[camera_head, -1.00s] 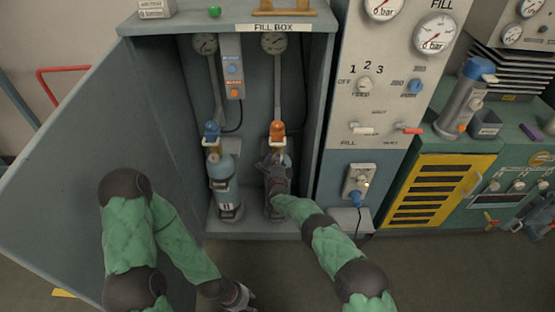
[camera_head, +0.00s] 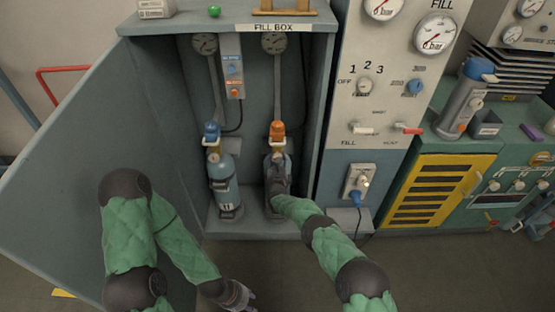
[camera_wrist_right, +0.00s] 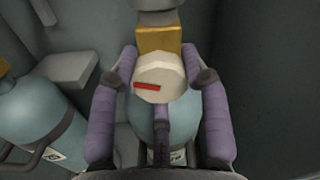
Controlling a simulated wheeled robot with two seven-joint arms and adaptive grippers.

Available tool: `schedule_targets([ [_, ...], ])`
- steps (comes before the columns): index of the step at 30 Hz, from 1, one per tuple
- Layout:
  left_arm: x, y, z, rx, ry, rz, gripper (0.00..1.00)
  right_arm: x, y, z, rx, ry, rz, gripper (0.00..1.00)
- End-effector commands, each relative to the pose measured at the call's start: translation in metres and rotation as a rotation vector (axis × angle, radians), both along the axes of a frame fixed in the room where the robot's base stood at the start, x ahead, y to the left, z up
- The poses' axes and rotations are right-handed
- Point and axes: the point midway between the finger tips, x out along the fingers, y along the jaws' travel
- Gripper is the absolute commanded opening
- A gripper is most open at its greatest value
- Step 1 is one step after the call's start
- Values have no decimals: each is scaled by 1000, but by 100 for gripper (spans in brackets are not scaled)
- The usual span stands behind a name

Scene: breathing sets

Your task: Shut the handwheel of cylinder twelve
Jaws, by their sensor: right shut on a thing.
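The right cylinder in the fill box, taken as cylinder twelve, stands mostly hidden behind my right gripper (camera_head: 277,165) in the head view. In the right wrist view its blue body (camera_wrist_right: 150,120) shows below a round cream handwheel (camera_wrist_right: 172,72) with a red mark at its lower left. My right gripper (camera_wrist_right: 165,68) has its purple fingers on both sides of the handwheel and is shut on it. A brass valve block (camera_wrist_right: 158,38) lies just beyond. My left gripper (camera_head: 240,297) hangs low outside the box, empty as far as I can see; its fingers are unclear.
Cylinder eleven (camera_head: 223,183) stands beside on the left in the box. The open door (camera_head: 75,150) is at the left. A blue connector (camera_head: 211,130) and an orange connector (camera_head: 277,130) sit above the cylinders. The gauge panel (camera_head: 400,95) stands to the right.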

Motion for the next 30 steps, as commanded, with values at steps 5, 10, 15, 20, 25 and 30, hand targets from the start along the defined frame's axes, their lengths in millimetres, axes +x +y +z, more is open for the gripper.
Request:
schedule_targets([
  [5,0,0,0,0,0,0,40,0,2,2,167,-2,3,14],
  [10,0,0,0,0,0,0,40,0,1,2,328,-2,3,14],
  [15,0,0,0,0,0,0,40,1,1,2,490,-3,3,14],
  [20,0,0,0,0,0,0,40,1,1,3,611,-4,3,14],
  [25,0,0,0,0,0,0,40,1,1,3,705,-4,3,14],
  [30,0,0,0,0,0,0,40,1,1,4,778,-6,1,14],
])
